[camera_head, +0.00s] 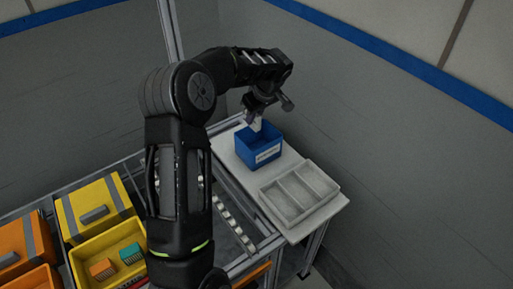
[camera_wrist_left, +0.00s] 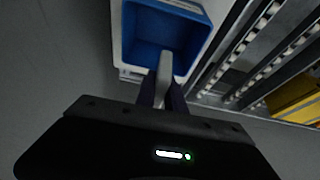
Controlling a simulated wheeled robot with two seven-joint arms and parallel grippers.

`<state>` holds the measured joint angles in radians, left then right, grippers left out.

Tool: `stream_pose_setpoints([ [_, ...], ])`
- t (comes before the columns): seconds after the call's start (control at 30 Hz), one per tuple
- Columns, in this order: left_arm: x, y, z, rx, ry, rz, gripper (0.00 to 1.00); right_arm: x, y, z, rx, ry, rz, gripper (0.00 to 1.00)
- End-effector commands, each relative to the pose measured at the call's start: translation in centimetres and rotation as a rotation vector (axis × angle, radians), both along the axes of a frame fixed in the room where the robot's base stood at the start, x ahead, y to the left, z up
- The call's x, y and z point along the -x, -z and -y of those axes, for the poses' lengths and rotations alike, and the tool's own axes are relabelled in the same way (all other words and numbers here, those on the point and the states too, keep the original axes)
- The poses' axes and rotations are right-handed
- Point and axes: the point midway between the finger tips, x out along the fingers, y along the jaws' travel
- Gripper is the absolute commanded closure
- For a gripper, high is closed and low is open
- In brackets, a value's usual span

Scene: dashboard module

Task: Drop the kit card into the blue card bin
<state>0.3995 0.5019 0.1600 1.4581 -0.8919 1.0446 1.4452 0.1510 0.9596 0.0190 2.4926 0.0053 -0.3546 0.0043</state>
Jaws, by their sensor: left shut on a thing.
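My left gripper (camera_head: 254,120) is shut on a pale card (camera_head: 256,125) above the blue card bin (camera_head: 268,153). The bin is an open blue box with a white label on its front, on a light table. In the left wrist view the gripper (camera_wrist_left: 163,92) holds the card (camera_wrist_left: 165,66), seen nearly edge-on, and its end overlaps the near side of the blue bin (camera_wrist_left: 128,32). I cannot tell whether the card's lower end is inside the rim. The bin's visible floor is bare. My right gripper is not in view.
A grey tray with compartments (camera_head: 300,194) sits in front of the bin on the light table (camera_head: 240,172). A roller rack (camera_head: 234,228) runs along the table's left side. Yellow bins (camera_head: 93,212) and orange bins (camera_head: 24,238) stand at the lower left. A wall rises behind.

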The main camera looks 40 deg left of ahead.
Motion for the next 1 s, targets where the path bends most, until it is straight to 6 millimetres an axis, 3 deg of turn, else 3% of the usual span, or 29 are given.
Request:
stream_pose_setpoints([
  [0.1,0.0,0.0,0.0,0.0,0.0,0.0,1.0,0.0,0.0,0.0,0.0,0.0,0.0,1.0],
  [0.13,0.0,0.0,0.0,0.0,0.0,0.0,0.85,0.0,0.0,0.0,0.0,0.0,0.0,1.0],
  [0.43,0.0,-0.1,0.0,0.0,0.0,0.0,0.61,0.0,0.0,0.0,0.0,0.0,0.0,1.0],
  [0.77,0.0,-0.3,0.1,-0.001,0.0,0.0,0.61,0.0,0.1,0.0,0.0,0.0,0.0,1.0],
  [1.0,0.2,-2.9,1.1,-0.002,0.0,0.005,0.61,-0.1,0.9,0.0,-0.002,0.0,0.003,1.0],
])
